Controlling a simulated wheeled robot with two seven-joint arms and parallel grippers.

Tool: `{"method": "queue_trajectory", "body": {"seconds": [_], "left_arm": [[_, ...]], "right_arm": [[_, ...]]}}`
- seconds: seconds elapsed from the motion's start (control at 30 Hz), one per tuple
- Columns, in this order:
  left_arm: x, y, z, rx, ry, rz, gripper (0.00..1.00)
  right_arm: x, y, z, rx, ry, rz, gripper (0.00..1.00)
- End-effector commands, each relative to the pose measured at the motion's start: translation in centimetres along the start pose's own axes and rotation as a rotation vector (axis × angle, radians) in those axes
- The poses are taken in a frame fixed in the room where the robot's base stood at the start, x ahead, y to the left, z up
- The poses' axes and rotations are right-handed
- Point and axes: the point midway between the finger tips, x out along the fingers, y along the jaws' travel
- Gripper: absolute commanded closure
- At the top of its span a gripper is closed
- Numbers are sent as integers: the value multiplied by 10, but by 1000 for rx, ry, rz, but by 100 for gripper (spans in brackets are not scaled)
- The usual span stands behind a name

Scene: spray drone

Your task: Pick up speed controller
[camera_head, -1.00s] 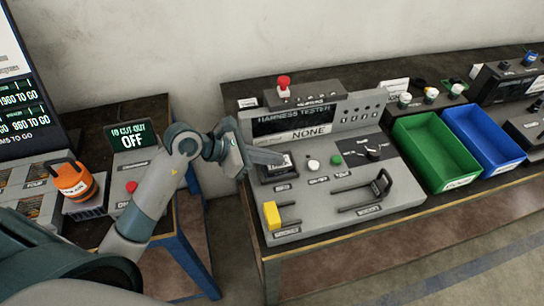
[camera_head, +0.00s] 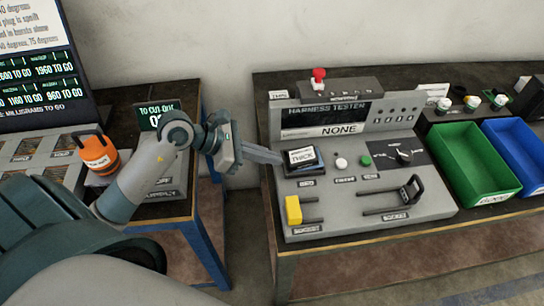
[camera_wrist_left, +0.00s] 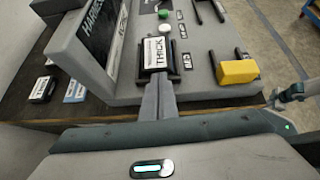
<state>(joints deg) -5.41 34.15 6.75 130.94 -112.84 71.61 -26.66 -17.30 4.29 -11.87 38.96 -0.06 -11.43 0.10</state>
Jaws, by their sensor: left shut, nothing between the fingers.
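A small dark block with a white label (camera_head: 302,156) sits in a black cradle on the grey harness tester (camera_head: 436,205). It may be the speed controller; no label I can read names it so. In the left wrist view the block's label (camera_wrist_left: 159,52) appears to read "THICK". My left gripper (camera_head: 277,157) is shut and empty, with its fingertips just left of the block. In the left wrist view the shut fingers (camera_wrist_left: 158,88) point at the block's near edge; I cannot tell whether they touch it.
The tester carries a red button (camera_head: 319,75), a yellow handle (camera_head: 293,210) and a black handle (camera_head: 411,190). Green (camera_head: 444,150) and blue (camera_head: 490,132) bins stand to the right. An orange canister (camera_head: 98,153) stands on the left table. A floor gap separates the tables.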

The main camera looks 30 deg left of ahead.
Motion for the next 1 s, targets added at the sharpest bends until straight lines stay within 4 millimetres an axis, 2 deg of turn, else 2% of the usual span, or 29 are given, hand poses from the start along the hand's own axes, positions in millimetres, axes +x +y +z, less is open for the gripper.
{"method": "queue_trajectory", "body": {"seconds": [0.3, 1.0], "left_arm": [[0, 0, 1, 1, -3, 0, 100], [-1, 0, 2, 1, -4, 1, 100]], "right_arm": [[0, 2, 13, 2, -21, 3, 100], [-1, 3, 5, 3, -8, 4, 100]]}}
